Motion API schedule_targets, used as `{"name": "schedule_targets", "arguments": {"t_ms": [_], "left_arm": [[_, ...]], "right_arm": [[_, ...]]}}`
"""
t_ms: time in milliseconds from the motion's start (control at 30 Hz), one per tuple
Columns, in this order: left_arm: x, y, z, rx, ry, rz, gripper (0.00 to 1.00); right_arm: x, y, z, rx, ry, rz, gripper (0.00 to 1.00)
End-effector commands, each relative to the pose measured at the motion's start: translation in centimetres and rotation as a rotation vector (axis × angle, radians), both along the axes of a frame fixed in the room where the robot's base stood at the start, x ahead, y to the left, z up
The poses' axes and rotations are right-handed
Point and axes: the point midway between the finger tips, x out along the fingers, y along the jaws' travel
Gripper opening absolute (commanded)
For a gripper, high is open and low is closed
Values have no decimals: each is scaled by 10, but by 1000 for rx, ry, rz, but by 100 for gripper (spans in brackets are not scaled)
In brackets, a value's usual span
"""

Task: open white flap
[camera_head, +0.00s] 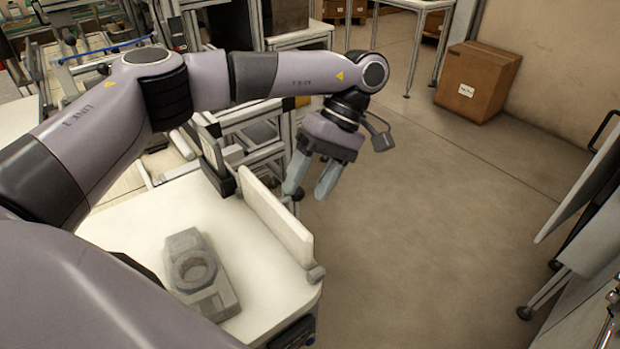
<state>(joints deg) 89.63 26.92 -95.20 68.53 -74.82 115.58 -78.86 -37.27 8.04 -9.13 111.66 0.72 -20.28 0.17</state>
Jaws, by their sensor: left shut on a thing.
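The white flap (275,219) is a thin pale panel standing upright along the right edge of the white table top (140,225). My left gripper (308,192) hangs on the far right side of the flap, pointing down. It is shut on the white flap's small dark knob (298,195), which shows between its grey fingers. The exact contact is hard to see. My right gripper is not in view.
A grey block with a round ring (203,281) lies on the table left of the flap. Open floor (430,230) spreads to the right. A cardboard box (478,82) stands by the wall, and angled panels (590,205) stand at the right edge.

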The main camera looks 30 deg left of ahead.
Motion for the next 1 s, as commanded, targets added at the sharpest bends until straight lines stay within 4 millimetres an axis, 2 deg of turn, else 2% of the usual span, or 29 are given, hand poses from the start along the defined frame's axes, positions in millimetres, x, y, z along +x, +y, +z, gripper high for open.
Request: {"name": "schedule_targets", "arguments": {"t_ms": [33,567,733,1000], "left_arm": [[-6,1,-18,7,25,-1,54],[-5,1,-15,6,25,0,54],[3,-2,-2,7,18,1,54],[26,-11,39,6,1,1,54]], "right_arm": [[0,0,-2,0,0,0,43],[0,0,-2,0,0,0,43],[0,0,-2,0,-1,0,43],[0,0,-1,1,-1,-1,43]]}}
